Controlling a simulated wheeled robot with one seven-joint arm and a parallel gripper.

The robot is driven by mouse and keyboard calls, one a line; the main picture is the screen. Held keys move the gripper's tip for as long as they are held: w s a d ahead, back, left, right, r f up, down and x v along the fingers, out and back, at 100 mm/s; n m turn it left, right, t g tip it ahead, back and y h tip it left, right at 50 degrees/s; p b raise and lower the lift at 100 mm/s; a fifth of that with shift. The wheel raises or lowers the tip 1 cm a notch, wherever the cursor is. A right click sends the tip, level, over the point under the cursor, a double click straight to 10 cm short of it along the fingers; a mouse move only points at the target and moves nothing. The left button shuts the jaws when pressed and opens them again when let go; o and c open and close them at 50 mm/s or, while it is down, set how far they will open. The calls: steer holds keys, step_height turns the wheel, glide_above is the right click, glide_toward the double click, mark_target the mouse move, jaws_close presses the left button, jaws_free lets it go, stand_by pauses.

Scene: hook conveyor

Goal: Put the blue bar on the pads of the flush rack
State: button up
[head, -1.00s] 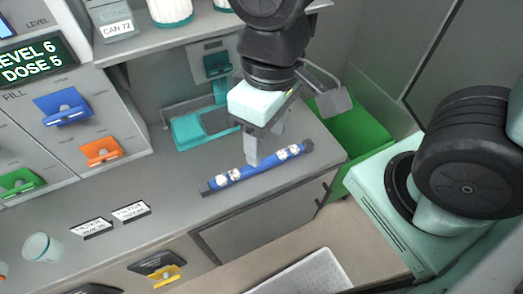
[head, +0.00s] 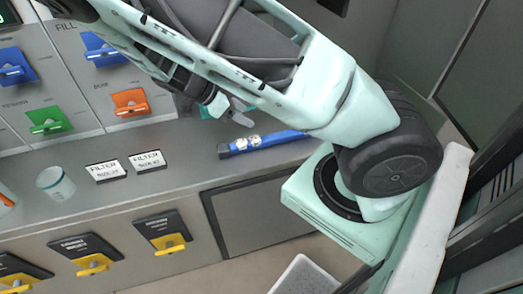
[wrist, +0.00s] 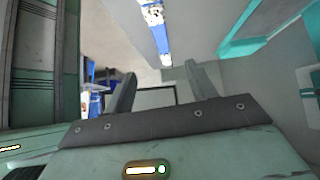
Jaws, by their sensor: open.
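The blue bar (head: 285,138) lies on the grey counter. It has dark ends and white patches, and my arm hides its right end in the head view. In the wrist view the bar (wrist: 157,32) shows beyond the fingers, apart from them. My gripper (wrist: 160,88) is open with nothing between its fingers. In the head view my gripper (head: 238,115) is partly hidden by my arm, above and behind the bar's left part. A teal stand (wrist: 262,28) shows in the wrist view; I cannot tell whether it is the flush rack.
Two label plates (head: 106,170) and a pale cup (head: 55,183) stand left of the bar on the counter. Blue, orange and green (head: 49,121) dispenser levers are on the wall panel. Yellow-handled latches (head: 172,243) line the counter front. A white tray (head: 303,276) is below.

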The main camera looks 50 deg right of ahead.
steer(key=p, duration=0.2)
glide_toward(280, 134)
steer(key=x, duration=0.5)
steer(key=shift+f, duration=0.25)
steer(key=shift+p+x, duration=1.2)
steer(key=shift+x, duration=1.45)
steer(key=shift+d+r, duration=0.1)
steer(key=shift+r, duration=0.05)
jaws_close()
